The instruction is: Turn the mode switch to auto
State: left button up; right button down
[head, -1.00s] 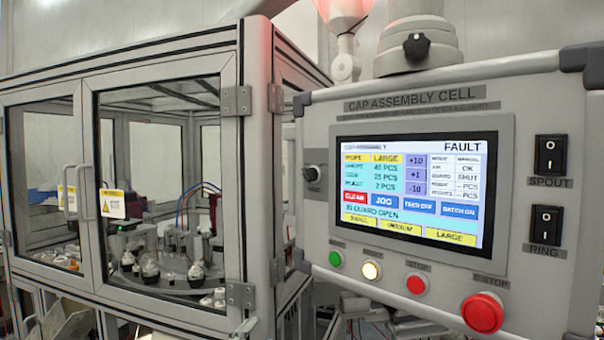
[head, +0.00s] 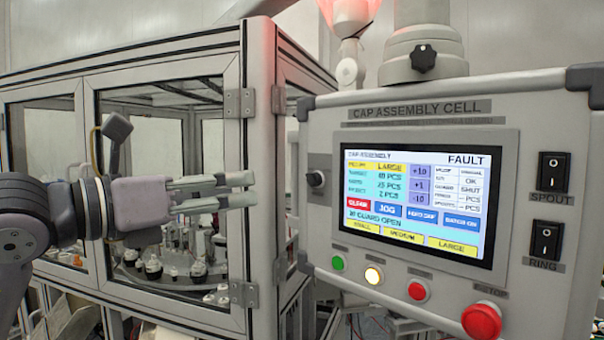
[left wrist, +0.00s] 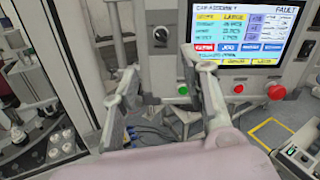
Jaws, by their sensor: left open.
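The mode switch (head: 316,179) is a small dark knob on the grey control panel (head: 400,107), left of the screen. Its pointer position is too small to read. My left gripper (head: 250,192) reaches in from the left in the head view, in front of the guard cabinet. Its fingers point right toward the panel. It is open and empty, with a gap between its fingertips and the switch. My right gripper is not in view.
The touchscreen (head: 418,196) shows FAULT and GUARD OPEN. Below it are a green button (head: 338,263), a lit one (head: 373,275) and red stop buttons (head: 481,321). SPOUT (head: 553,173) and RING (head: 544,240) switches sit at right. The glazed cabinet (head: 258,150) stands close left.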

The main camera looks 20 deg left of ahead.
aim_at(308, 181)
pick_arm(q)
jog(key=p+x, duration=0.6)
jog(key=x, duration=0.7)
jog(key=shift+w+d+r, duration=0.1)
jog(key=shift+d, duration=0.05)
jog(key=shift+w+d+p, duration=0.25)
jog(key=shift+w+p, duration=0.1)
jog(key=shift+w, duration=0.1)
jog(key=shift+c, duration=0.5)
grip_shut()
